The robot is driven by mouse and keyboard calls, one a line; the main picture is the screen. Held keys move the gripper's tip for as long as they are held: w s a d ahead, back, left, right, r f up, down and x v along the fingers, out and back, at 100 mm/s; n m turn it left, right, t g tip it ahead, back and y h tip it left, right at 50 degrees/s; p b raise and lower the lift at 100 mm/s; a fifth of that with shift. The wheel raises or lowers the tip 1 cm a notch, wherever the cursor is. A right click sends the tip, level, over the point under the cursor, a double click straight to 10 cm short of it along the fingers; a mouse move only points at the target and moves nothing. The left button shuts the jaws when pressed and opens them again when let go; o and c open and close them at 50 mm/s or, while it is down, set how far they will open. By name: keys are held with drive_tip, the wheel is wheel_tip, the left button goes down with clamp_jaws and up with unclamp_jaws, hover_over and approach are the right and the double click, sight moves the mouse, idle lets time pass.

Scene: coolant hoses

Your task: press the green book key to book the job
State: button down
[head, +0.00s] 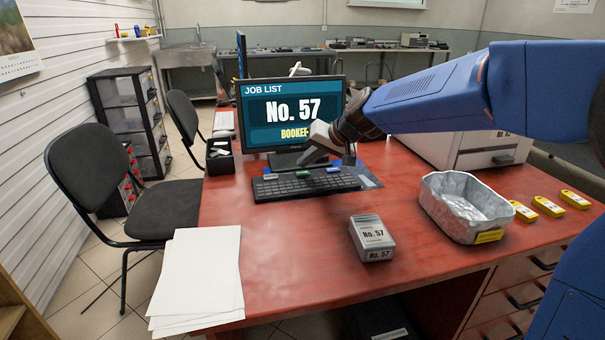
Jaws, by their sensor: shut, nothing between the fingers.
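The green key (333,170) shows at the back of the dark keyboard (300,188), in front of the monitor (292,112). My gripper (308,157) comes in from the right, angled down to the left, shut and empty.
A grey box (371,238) labelled No. 57 stands on the red desk (300,270). A metal tray (455,222) and several yellow tags (549,206) lie at right. White papers (200,275) lie front left. My blue arm spans the upper right.

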sight(306, 174)
drive_tip(key=shift+r, duration=0.1)
drive_tip(key=shift+r, duration=2.4)
